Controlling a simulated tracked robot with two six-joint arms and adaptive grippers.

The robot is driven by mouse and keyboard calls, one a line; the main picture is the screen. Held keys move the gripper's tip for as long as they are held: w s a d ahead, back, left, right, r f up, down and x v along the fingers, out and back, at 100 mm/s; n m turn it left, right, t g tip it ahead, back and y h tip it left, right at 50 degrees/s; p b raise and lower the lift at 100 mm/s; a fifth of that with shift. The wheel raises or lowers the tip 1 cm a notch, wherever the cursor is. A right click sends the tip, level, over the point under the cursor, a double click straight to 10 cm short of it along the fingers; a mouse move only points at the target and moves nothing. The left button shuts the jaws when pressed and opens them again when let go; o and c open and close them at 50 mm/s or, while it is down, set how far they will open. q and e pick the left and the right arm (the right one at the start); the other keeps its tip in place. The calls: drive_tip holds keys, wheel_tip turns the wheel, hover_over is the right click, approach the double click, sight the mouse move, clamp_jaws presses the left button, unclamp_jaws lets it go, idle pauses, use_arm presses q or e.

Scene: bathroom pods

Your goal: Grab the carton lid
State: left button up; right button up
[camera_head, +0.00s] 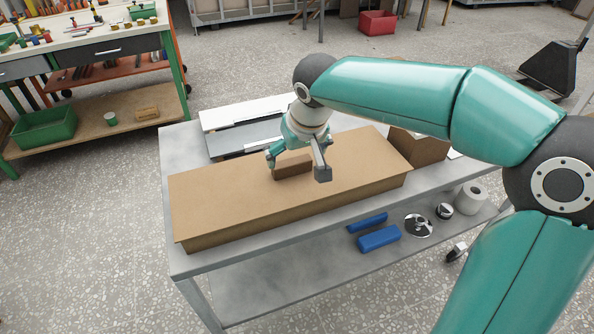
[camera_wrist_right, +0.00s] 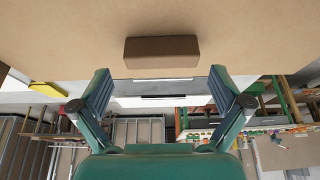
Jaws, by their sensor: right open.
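The carton lid (camera_head: 225,200) is a long flat brown cardboard panel lying on the grey metal cart. A darker brown block (camera_head: 292,168) stands up from its top like a handle. My right gripper (camera_head: 297,170) is open over the lid, with its fingers spread to either side of the block in the head view. In the right wrist view the block (camera_wrist_right: 161,51) lies just beyond the open fingertips (camera_wrist_right: 160,75), centred between them, with the lid surface (camera_wrist_right: 60,30) around it. I cannot see any contact. My left gripper is not in view.
The grey cart (camera_head: 190,262) carries white and grey panels (camera_head: 245,112) behind the lid and an open brown box (camera_head: 420,150) at right. Its lower shelf holds blue pieces (camera_head: 378,238) and a white roll (camera_head: 470,198). A workbench (camera_head: 95,40) stands at left.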

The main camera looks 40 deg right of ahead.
sight(293, 162)
drive_tip(key=x, duration=0.5)
drive_tip(key=shift+w, duration=0.1)
drive_tip(key=shift+r, duration=0.1)
drive_tip(key=c, duration=0.8)
